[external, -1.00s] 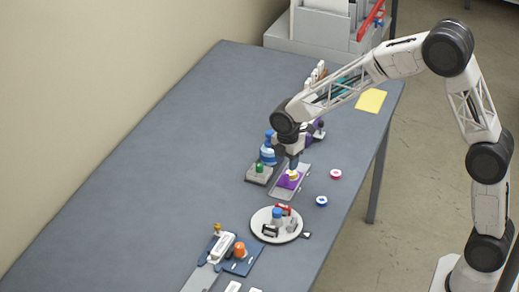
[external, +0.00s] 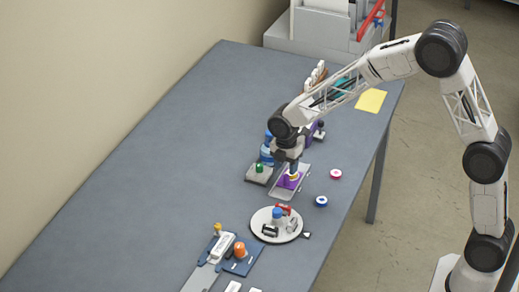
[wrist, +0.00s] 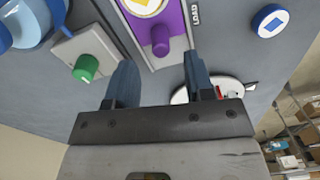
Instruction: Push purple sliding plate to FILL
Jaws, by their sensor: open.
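The purple sliding plate (external: 287,184) lies in a grey track (external: 277,193) on the table. In the wrist view the plate (wrist: 172,18) carries a purple knob (wrist: 160,40) and a white and yellow round piece (wrist: 146,4). The word LOAD shows on the track's edge; no FILL mark is readable. My gripper (external: 292,167) is over the plate, pointing down. In the wrist view my gripper (wrist: 159,62) is open and empty, its fingers spread wider than the knob. The knob is just ahead of the gap between the fingertips, with no visible contact.
A grey block with a green knob (wrist: 86,66) is close on the left of the track. A blue bottle (external: 267,156) stands behind it. A white turntable (external: 260,229) is in front.

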